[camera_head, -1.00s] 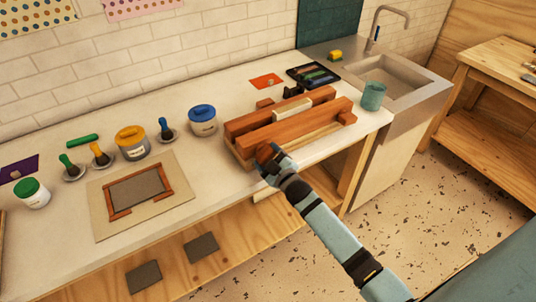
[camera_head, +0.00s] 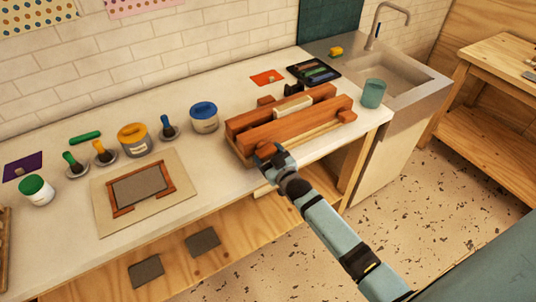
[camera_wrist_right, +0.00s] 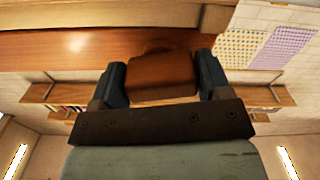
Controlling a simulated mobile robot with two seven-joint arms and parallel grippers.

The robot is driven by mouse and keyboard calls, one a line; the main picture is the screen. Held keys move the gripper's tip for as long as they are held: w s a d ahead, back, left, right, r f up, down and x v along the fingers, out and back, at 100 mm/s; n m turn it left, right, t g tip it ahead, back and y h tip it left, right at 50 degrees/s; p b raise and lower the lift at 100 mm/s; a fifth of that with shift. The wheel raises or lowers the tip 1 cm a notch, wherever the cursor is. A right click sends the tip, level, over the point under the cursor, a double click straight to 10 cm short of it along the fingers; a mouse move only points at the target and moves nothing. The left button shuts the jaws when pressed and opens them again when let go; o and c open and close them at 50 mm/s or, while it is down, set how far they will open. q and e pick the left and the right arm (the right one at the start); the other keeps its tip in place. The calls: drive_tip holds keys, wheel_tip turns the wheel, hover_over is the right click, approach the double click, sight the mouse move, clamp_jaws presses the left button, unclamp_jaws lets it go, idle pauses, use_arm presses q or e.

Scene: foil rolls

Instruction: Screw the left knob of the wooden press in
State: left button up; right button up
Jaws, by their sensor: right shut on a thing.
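The wooden press (camera_head: 300,124) lies near the right end of the white counter, with two long reddish beams on a paler base. Its left knob is at the front left end, mostly hidden by my gripper in the head view. My right gripper (camera_head: 268,156) is at that knob. In the right wrist view the reddish-brown left knob (camera_wrist_right: 161,77) sits between the two fingers, which are shut on it, against the front beam of the press (camera_wrist_right: 90,46). The right knob (camera_head: 347,117) shows at the front beam's other end. My left gripper is not in view.
A teal cup (camera_head: 373,93) stands right of the press, by the sink (camera_head: 395,75). A dark tray (camera_head: 314,73) and an orange card (camera_head: 267,77) lie behind it. A blue-lidded tub (camera_head: 204,117) and a framed board (camera_head: 140,190) are to its left.

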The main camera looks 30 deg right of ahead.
drive_tip(key=shift+s+f, duration=0.15)
drive_tip(key=shift+f, duration=0.1)
drive_tip(key=o, duration=0.9)
drive_tip(key=shift+d+r, duration=0.1)
drive_tip(key=shift+r, duration=0.1)
drive_tip(key=shift+s, duration=0.15)
drive_tip(key=s, duration=0.4)
drive_tip(key=s+b, duration=0.1)
drive_tip(key=s, duration=0.4)
drive_tip(key=s+d+b, duration=0.1)
drive_tip(key=s, duration=0.3)
drive_tip(key=shift+s, duration=0.3)
